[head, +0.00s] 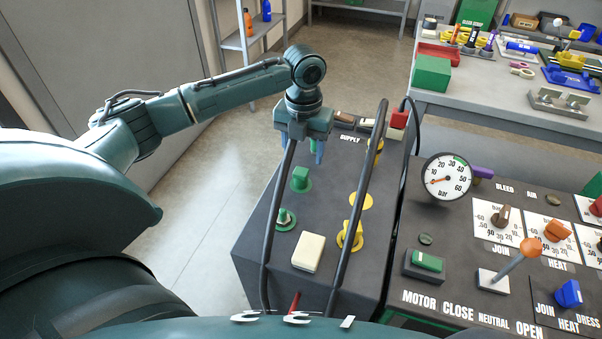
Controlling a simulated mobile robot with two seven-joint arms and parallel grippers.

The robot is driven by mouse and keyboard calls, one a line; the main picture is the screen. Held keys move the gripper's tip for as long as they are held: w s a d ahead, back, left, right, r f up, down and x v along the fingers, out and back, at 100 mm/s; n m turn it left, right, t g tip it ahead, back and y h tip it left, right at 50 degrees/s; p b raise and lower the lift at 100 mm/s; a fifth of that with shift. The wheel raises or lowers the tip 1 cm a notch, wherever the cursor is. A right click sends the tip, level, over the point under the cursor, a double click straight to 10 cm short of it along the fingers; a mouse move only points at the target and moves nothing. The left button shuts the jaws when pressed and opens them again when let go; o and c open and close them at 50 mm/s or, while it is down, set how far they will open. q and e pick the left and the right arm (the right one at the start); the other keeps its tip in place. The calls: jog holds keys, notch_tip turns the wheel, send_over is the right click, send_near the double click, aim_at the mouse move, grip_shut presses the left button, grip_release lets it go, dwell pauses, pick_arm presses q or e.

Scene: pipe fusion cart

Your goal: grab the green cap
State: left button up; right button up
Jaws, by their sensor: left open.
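A green cap (300,178) stands on the dark top of the supply unit (325,255), with a green ring at its base. My left gripper (316,149) is open and points down above and just beyond the cap, apart from it. Its fingers are partly hidden by a black hose. A second green fitting (286,218) with a metallic part sits nearer on the same top. My right gripper is not in view.
Two black hoses (362,180) arch over the supply unit. Yellow fittings (350,237) and a cream block (308,252) sit on it. A control panel with a pressure gauge (447,177) stands right; a grey workbench (490,105) is behind.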

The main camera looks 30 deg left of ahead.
aim_at(301, 171)
pick_arm(q)
notch_tip(301, 171, down, 3)
jog(key=shift+f, duration=0.1)
jog(key=shift+w+a+f, duration=0.1)
jog(key=shift+a+f, duration=0.05)
jog(key=shift+f, duration=0.75)
jog(key=shift+w+a+f, duration=0.1)
jog(key=shift+a+f, duration=0.05)
jog(key=shift+f, duration=0.7)
jog(key=shift+a+f, duration=0.15)
jog(key=shift+f, duration=0.75)
jog(key=shift+c, duration=0.5)
jog(key=c, duration=0.9)
jog(key=shift+c, duration=0.2)
jog(key=shift+r, duration=0.1)
